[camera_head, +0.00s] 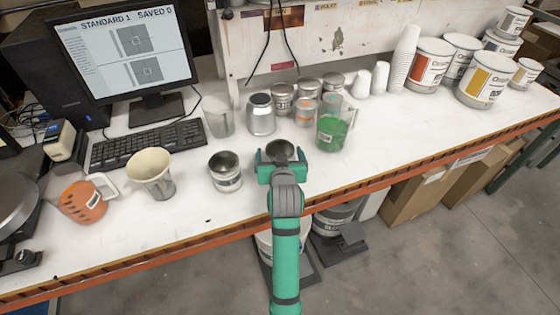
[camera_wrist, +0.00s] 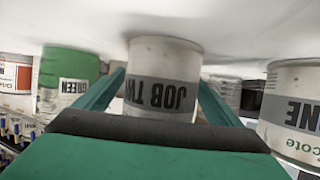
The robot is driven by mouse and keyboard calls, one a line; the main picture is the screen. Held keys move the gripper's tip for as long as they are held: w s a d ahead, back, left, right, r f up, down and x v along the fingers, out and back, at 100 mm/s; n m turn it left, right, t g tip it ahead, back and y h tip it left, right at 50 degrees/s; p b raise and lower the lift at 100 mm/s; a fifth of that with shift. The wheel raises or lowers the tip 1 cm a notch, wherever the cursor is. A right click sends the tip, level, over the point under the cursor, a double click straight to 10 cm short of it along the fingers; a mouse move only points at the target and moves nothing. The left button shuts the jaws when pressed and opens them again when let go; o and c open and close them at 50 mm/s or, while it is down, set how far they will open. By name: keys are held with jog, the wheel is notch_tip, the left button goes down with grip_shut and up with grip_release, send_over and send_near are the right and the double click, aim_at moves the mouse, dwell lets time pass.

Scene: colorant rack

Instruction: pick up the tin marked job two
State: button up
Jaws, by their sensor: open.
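The tin marked JOB TWO (camera_wrist: 165,70) is a pale grey tin with a darker label band, its lettering upside down in the wrist view. In the head view this tin (camera_head: 281,149) shows an open dark top, and its lower part is hidden by my gripper (camera_head: 281,158). My gripper (camera_wrist: 161,95) is open, with one finger on each side of the tin. I cannot tell whether either finger touches it. The tin appears upright on the white bench (camera_head: 300,185).
A tin marked ONE (camera_wrist: 297,110) stands close on one side, left of my gripper in the head view (camera_head: 226,175). A green container (camera_head: 331,136) is close on the right. Several small tins (camera_head: 261,115) stand behind. A beige cup (camera_head: 152,170) and an orange jug (camera_head: 83,203) are farther left.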

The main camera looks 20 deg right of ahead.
jog(key=shift+w+d+f, duration=0.15)
jog(key=shift+w, duration=0.2)
jog(key=c, duration=1.1)
jog(key=shift+c, duration=0.2)
